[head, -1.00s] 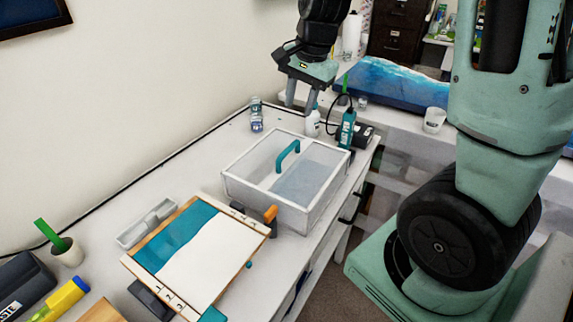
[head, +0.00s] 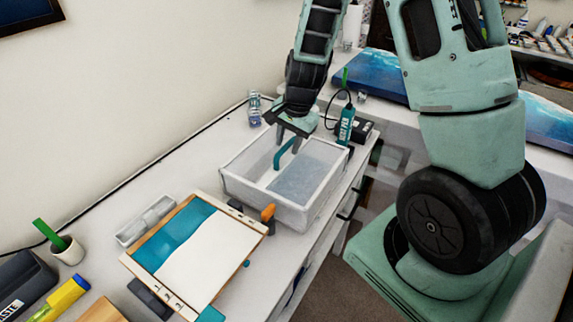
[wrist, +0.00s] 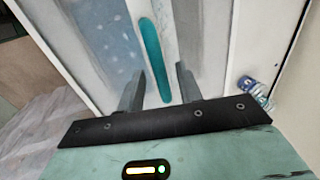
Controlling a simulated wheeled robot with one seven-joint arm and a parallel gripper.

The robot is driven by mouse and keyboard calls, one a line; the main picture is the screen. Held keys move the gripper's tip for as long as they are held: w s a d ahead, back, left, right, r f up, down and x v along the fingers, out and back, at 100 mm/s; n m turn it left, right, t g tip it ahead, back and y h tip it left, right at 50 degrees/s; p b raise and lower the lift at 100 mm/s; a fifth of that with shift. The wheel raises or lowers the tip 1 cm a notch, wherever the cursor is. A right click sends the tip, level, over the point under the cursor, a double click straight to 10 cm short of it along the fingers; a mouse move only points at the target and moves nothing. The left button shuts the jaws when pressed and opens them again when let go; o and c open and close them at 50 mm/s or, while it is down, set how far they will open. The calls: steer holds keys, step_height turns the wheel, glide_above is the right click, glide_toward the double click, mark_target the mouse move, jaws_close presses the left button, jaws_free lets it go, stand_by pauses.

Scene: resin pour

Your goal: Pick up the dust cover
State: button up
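The dust cover (head: 310,190) is a clear box with white edges and a teal handle (head: 282,156) on top. It stands on the white workbench, behind the framed pour panel. My gripper (head: 288,133) is above the far end of the handle, with its fingers pointing down. The teal handle (wrist: 154,58) runs ahead of the fingertips, roughly in line with the gap. I cannot tell whether the fingers touch the cover.
The panel (head: 203,257) in a wooden frame lies in front of the cover, with an orange clamp knob (head: 268,212) close by. Small jars (head: 254,108) stand behind left. A teal bottle-like tool (head: 346,125) stands behind right.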

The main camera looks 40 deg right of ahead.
steer(key=shift+w+a+f, duration=0.1)
steer(key=shift+w+f, duration=0.05)
steer(key=shift+f, duration=0.4)
steer(key=shift+w+f, duration=0.1)
steer(key=shift+f, duration=0.45)
jaws_close()
steer(key=shift+r, duration=0.1)
step_height(320, 180, up, 18)
